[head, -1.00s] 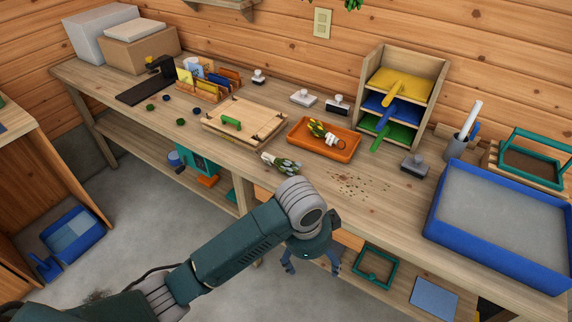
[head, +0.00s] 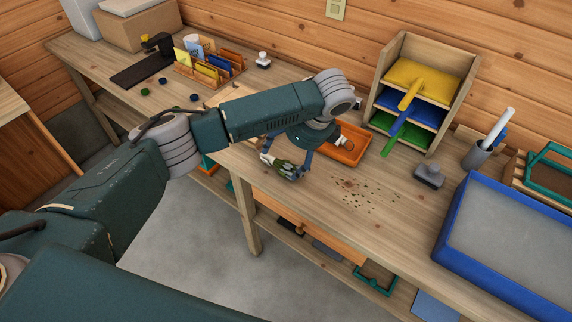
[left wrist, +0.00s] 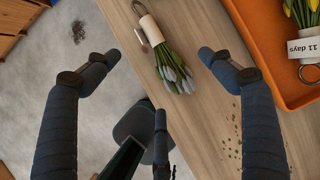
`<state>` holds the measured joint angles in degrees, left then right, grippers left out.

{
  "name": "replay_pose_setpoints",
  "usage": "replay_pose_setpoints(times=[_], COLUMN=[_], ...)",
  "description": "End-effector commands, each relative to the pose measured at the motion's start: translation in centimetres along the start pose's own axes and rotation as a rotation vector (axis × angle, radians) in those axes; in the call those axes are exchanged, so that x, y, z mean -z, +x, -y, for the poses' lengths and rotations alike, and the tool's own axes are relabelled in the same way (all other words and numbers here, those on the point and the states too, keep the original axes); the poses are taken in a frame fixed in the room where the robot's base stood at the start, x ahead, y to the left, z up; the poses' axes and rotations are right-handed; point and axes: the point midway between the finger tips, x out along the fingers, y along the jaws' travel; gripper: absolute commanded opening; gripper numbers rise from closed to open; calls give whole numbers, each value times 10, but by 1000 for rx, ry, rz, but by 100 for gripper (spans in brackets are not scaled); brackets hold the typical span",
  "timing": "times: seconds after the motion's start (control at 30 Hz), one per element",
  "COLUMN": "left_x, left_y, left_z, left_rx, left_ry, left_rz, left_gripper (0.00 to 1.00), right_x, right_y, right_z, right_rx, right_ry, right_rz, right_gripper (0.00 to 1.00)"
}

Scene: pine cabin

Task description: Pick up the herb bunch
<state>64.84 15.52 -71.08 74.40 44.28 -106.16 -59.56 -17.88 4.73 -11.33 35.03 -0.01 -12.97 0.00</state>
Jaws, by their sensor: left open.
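The herb bunch (head: 284,168) lies on the workbench close to its front edge, partly hidden by my gripper in the head view. In the left wrist view the bunch (left wrist: 172,52) shows green stems, pale grey-blue tips and a cream wrap with a small tag or ring. My left gripper (head: 280,165) is open and above the bunch, its fingers spread. In the left wrist view the bunch lies between and a little beyond the two side fingertips, with no clear contact. My right gripper is not in view.
An orange tray (left wrist: 258,62) with yellow flowers and an "11 days" tag is right beside the bunch. A shelf of coloured scoops (head: 455,90) and a blue-rimmed tray (head: 447,232) stand right.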

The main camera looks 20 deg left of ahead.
Motion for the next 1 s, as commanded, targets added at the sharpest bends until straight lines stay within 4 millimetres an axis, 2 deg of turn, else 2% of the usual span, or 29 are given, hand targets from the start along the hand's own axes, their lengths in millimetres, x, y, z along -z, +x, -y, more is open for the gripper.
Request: replay_pose_setpoints(times=[0.07,0.17,0.27,0.4,0.5,0.63,0.77,0.9,1.0], left_x=[0,0,1,4,4,4,4,4,4], left_y=[6,12,25,47,56,60,60,60,60], left_z=[0,-2,-6,-9,-8,-8,-8,-8,-8], left_rx=[-1,-1,-3,-2,1,2,2,2,2], left_ry=[-1,-1,-1,-2,-2,-2,-1,-2,-2], left_rz=[0,1,2,0,0,0,0,0,0], left_gripper=[82,82,82,82,82,82,82,56,36], right_x=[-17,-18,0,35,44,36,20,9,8], right_y=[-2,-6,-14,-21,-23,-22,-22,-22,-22], right_z=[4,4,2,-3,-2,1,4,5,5], right_rx=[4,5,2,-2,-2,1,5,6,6], right_ry=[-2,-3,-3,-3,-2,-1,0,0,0], right_rz=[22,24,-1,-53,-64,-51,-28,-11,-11], right_gripper=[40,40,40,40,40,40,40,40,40])
